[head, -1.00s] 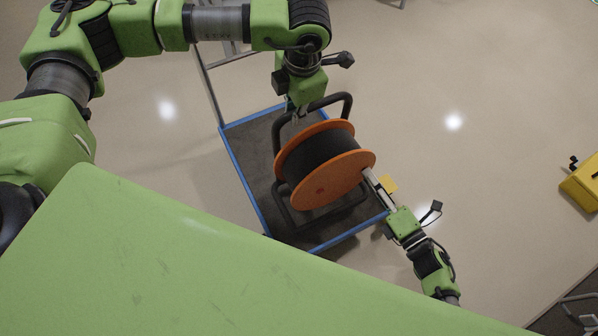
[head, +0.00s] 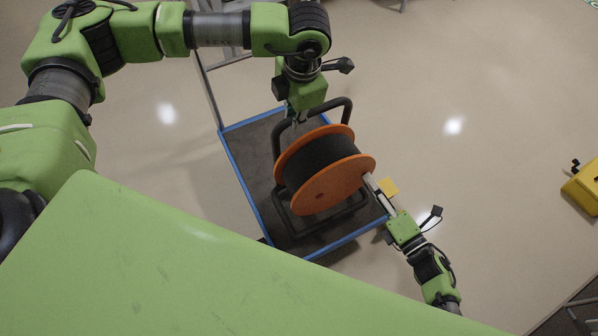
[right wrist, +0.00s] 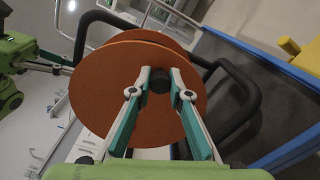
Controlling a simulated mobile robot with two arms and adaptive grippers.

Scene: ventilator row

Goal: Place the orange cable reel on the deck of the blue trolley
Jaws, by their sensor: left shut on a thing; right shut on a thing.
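The orange cable reel (head: 325,188), with a black drum and a black tubular frame, is over the dark deck of the blue-edged trolley (head: 229,158). I cannot tell whether its frame touches the deck. My left gripper (head: 299,117) is shut on the frame at its far side; its fingertips are partly hidden. My right gripper (head: 369,180) is shut on the reel's near side. In the right wrist view its fingers (right wrist: 160,82) close around the black hub in the middle of the orange disc (right wrist: 110,85). The trolley's blue edge (right wrist: 270,58) shows there too.
The trolley's grey push handle (head: 208,88) rises at the far left of the deck. A larger yellow object (head: 583,188) stands at the far right. The floor between is clear.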

